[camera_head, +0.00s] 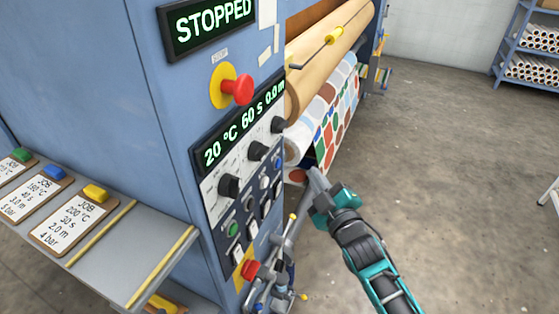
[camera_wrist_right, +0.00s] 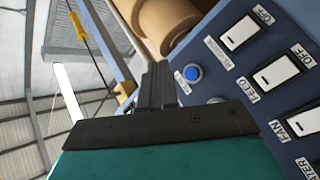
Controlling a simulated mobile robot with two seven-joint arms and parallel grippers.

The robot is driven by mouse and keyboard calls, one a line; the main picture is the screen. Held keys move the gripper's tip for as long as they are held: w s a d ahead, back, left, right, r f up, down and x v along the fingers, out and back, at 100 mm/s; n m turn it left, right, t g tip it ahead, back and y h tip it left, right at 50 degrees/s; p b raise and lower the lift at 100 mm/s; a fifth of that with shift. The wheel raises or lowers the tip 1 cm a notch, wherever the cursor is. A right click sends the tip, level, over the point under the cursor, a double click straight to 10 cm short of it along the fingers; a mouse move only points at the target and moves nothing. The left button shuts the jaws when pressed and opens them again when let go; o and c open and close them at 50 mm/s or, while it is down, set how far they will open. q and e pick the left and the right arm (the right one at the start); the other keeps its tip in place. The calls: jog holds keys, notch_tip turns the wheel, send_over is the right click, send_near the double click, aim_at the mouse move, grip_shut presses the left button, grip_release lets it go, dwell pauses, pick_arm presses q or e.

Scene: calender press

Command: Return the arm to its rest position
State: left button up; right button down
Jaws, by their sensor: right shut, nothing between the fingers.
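My right arm comes in from the bottom right of the head view. Its teal and dark gripper (camera_head: 316,182) is in front of the press, just right of the control panel (camera_head: 238,180). In the right wrist view its fingers (camera_wrist_right: 157,84) are together, with nothing between them. They appear beside the panel's row of white rocker switches (camera_wrist_right: 238,33) and a blue button (camera_wrist_right: 192,73); I cannot tell the exact gap. My left gripper is not in view.
The blue press shows "STOPPED" on its display (camera_head: 213,24). A red emergency knob (camera_head: 238,90) sticks out. A shelf (camera_head: 125,250) with job cards juts out at left. Grey fittings (camera_head: 270,285) stand below the panel. Rolls (camera_head: 330,60) lie behind; floor at right is open.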

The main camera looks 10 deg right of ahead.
pick_arm(q)
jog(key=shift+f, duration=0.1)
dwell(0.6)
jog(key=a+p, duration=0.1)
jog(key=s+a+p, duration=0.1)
jog(key=p, duration=0.1)
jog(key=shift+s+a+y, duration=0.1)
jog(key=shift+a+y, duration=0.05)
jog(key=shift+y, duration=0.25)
pick_arm(e)
jog(key=s+f+m+g, duration=0.4)
jog(key=s+f, duration=0.2)
jog(key=s, duration=0.5)
jog(key=s+f+m+g+h, duration=0.1)
jog(key=s+f+m+g, duration=0.2)
jog(key=s, duration=0.7)
notch_tip(320, 180, down, 3)
jog(key=shift+s+d+f+m+g, duration=0.15)
jog(key=shift+s+d+m+g, duration=0.2)
jog(key=shift+m, duration=0.75)
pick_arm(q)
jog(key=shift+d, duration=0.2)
pick_arm(e)
jog(key=shift+a, duration=0.1)
